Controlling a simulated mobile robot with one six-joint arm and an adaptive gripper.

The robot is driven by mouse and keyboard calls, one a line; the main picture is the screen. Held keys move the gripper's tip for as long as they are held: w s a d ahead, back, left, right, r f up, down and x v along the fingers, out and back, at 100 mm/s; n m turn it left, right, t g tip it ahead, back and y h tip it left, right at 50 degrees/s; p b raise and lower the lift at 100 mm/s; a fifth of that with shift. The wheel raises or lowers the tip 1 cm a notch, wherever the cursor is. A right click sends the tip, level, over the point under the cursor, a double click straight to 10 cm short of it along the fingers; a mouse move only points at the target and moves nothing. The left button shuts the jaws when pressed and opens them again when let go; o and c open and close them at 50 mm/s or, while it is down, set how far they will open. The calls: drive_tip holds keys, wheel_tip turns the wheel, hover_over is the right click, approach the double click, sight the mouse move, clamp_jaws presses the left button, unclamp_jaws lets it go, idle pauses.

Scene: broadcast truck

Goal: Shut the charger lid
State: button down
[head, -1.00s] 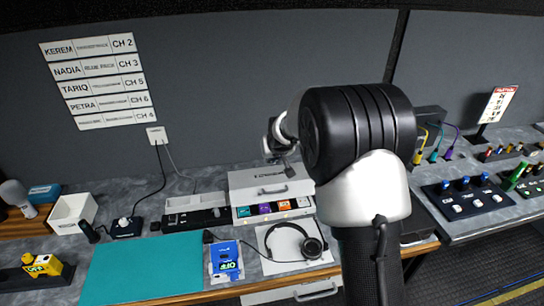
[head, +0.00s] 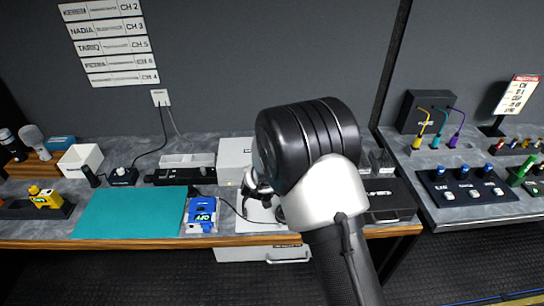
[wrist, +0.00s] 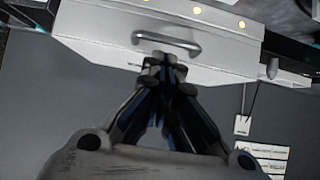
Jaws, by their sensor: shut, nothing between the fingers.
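The white charger (head: 234,151) stands at the back of the bench, its right part hidden behind my arm. In the wrist view, seen upside down, its pale lid (wrist: 105,38) has a grey bar handle (wrist: 166,42), and small yellow lights (wrist: 242,25) show on the charger beyond. My gripper (wrist: 165,60) is shut and empty, its fingertips close against the handle; I cannot tell whether they touch. In the head view my gripper (head: 257,192) is partly covered by the arm. The lid's exact angle is unclear, and no battery slots are visible.
A teal mat (head: 130,212) and a blue device (head: 201,214) lie left of my gripper. The headphones are mostly hidden behind my arm. A black and grey strip (head: 185,175) sits left of the charger. A white drawer (head: 240,253) hangs under the bench.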

drive_tip(key=shift+s+a+f+b, duration=0.15)
drive_tip(key=shift+f+b, duration=0.25)
drive_tip(key=shift+f, duration=0.3)
drive_tip(key=shift+s+a+f+b, duration=0.1)
drive_tip(key=shift+s+f+b, duration=0.2)
drive_tip(key=shift+f, duration=0.4)
drive_tip(key=shift+s+a+f+b, duration=0.1)
drive_tip(key=shift+f+b, duration=0.35)
drive_tip(key=shift+f, duration=0.25)
drive_tip(key=shift+d, duration=0.1)
